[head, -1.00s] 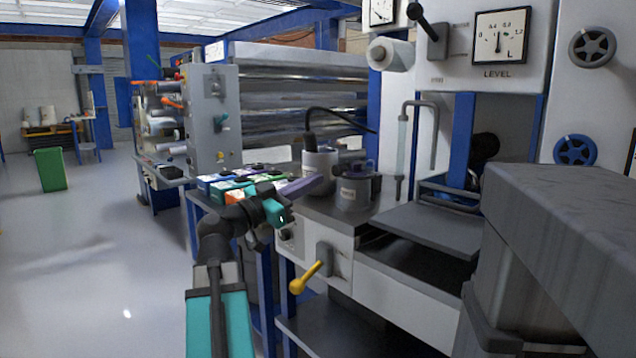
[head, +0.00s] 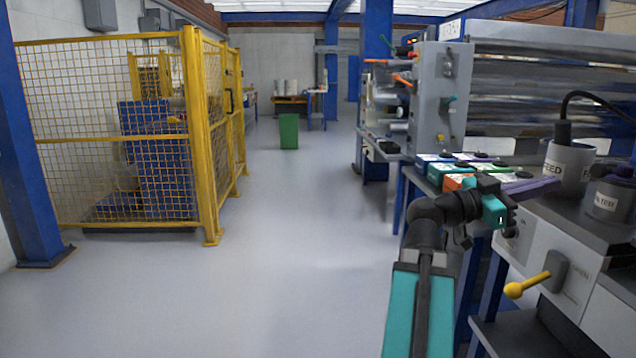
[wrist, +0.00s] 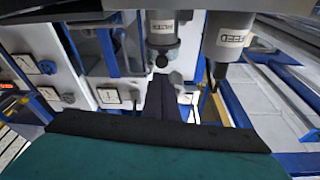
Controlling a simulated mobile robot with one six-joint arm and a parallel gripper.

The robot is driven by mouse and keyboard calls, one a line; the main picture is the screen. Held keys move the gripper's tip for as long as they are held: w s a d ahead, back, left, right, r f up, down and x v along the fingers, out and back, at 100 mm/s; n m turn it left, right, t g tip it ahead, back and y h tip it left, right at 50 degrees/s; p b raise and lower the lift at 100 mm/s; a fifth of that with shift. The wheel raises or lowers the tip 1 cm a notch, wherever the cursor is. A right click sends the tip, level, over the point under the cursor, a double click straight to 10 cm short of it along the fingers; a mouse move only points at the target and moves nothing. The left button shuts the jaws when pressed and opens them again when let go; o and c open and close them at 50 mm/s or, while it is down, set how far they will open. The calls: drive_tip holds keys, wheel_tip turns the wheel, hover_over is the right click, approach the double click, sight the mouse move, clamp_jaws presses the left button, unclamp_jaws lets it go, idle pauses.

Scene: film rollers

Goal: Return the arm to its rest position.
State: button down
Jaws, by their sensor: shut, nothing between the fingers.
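My arm, teal and black, reaches up from the bottom of the head view, right of centre. My gripper (head: 530,188) has dark purple fingers and points right, near the grey pots on the machine top. In the wrist view the fingers (wrist: 160,97) lie together in the middle, shut with nothing between them. The FEED pot (head: 568,168) and a second labelled pot (head: 610,198) stand just right of the fingertips in the head view. Whether the fingers touch anything cannot be told.
Several coloured boxes (head: 455,170) sit behind my gripper. A yellow-handled lever (head: 527,286) sticks out of the machine front below. A yellow mesh cage (head: 120,130) stands at the left. A green bin (head: 288,131) stands farther back. The grey floor between is clear.

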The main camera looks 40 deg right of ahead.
drive_tip(key=w+a+f+n+t+h+p, duration=0.1)
drive_tip(key=w+f+n+t+p, duration=0.4)
drive_tip(key=w, duration=0.6)
drive_tip(key=w+a+n+t+h+p, duration=0.1)
drive_tip(key=w+n+t+h+p, duration=0.1)
drive_tip(key=w+p, duration=0.75)
drive_tip(key=w+a+f+n+t+y+p, duration=0.25)
drive_tip(key=w+a+f+n+p, duration=0.2)
drive_tip(key=w+a+f, duration=0.35)
drive_tip(key=w+a+f+n+t+y+p, duration=0.25)
drive_tip(key=w+a+f+p, duration=0.25)
drive_tip(key=w+f, duration=0.5)
drive_tip(key=s+a+f+n+y+p, duration=0.2)
drive_tip(key=a+f+n+p, duration=0.15)
drive_tip(key=a+f, duration=0.6)
drive_tip(key=s+a+f+n+y+p, duration=0.25)
drive_tip(key=a+f+p, duration=0.25)
drive_tip(key=a+f, duration=0.4)
drive_tip(key=s+a+f+n+g+y+p, duration=0.2)
drive_tip(key=s+a+f+n+y, duration=0.2)
drive_tip(key=s+a, duration=0.5)
drive_tip(key=s+a+f+n+g+y+p, duration=0.1)
drive_tip(key=s+a+f+n+y+p, duration=0.2)
drive_tip(key=s+a, duration=0.6)
drive_tip(key=a+f+n+y, duration=0.1)
drive_tip(key=a+f+y, duration=0.1)
drive_tip(key=a, duration=0.5)
drive_tip(key=shift+a+f+g, duration=0.25)
drive_tip(key=shift+f+g, duration=0.15)
drive_tip(key=shift+f, duration=0.2)
